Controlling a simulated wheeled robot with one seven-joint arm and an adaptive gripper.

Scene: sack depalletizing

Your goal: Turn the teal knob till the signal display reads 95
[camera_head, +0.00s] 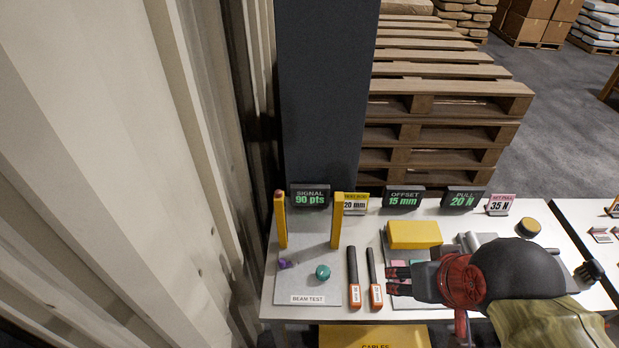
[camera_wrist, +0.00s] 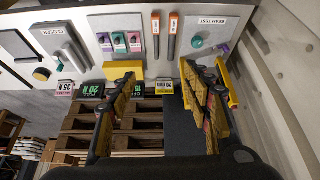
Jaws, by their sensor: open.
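The teal knob (camera_head: 323,272) sits on the grey beam test plate (camera_head: 293,290) at the left of the white table. It also shows in the wrist view (camera_wrist: 197,42). The signal display (camera_head: 310,197) behind the plate reads 90 pts. A purple knob (camera_head: 287,263) is to the left of the teal knob, on the same plate. My gripper (camera_head: 390,281) is open and empty, to the right of the teal knob and apart from it. In the wrist view its two fingers (camera_wrist: 160,88) are spread wide.
Two yellow posts (camera_head: 281,220) (camera_head: 337,220) stand at the plate's back. Two orange-handled tools (camera_head: 353,290) (camera_head: 375,290) lie between the knob and my gripper. Offset (camera_head: 403,198) and pull (camera_head: 462,198) displays and a yellow block (camera_head: 414,235) are further right. A ribbed wall (camera_head: 110,170) is at left.

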